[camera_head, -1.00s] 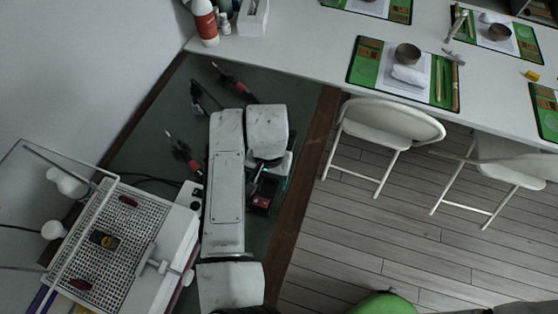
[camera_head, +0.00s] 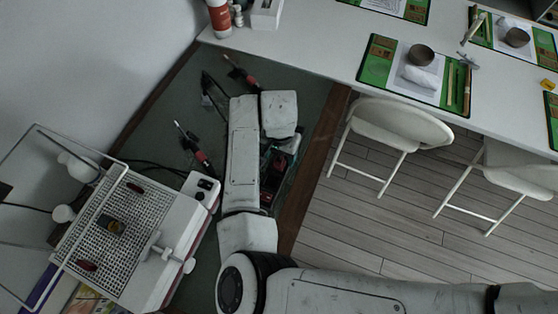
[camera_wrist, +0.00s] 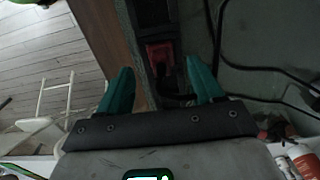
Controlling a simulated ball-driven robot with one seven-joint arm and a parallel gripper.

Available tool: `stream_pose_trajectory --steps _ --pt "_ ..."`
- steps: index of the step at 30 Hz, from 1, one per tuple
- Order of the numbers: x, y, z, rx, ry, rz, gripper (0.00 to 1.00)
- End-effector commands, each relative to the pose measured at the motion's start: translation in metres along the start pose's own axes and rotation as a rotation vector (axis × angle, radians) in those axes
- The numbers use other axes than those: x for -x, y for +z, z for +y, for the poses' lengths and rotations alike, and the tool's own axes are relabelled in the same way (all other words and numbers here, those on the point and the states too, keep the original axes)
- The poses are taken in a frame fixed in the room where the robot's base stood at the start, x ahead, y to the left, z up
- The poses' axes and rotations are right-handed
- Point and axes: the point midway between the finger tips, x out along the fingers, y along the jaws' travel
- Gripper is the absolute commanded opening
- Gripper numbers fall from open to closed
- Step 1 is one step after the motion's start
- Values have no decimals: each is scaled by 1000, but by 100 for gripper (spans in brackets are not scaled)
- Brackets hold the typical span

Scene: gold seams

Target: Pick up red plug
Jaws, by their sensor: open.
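My gripper (camera_wrist: 162,86) shows in the wrist view with its two teal fingers spread apart and nothing held between them. A red plug-like piece (camera_wrist: 160,56) sits on a long dark strip, beyond the fingertips and between them in the picture. The strip (camera_wrist: 154,14) runs beside a brown wooden edge. In the head view, dark red-marked pieces (camera_head: 277,165) show just right of my arm's pale link, partly covered by it. I cannot tell which of them is the red plug. My fingers are largely hidden there.
Red-handled irons (camera_head: 198,152) and black cables lie on the dark green surface. A white machine with a perforated top (camera_head: 112,225) stands at left. A white table (camera_head: 320,45) is at the back, with white chairs (camera_head: 400,125) at right. Cables (camera_wrist: 262,70) run right of the fingers.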

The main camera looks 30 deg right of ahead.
Motion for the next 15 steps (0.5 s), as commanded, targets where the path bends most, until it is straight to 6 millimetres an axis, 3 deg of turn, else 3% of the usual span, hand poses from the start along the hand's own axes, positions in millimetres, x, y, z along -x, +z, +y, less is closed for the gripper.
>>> stream_pose_trajectory --steps 6,15 --pt "-26 1 -2 2 1 -1 66" --pt "-31 1 -2 0 -1 -1 65"
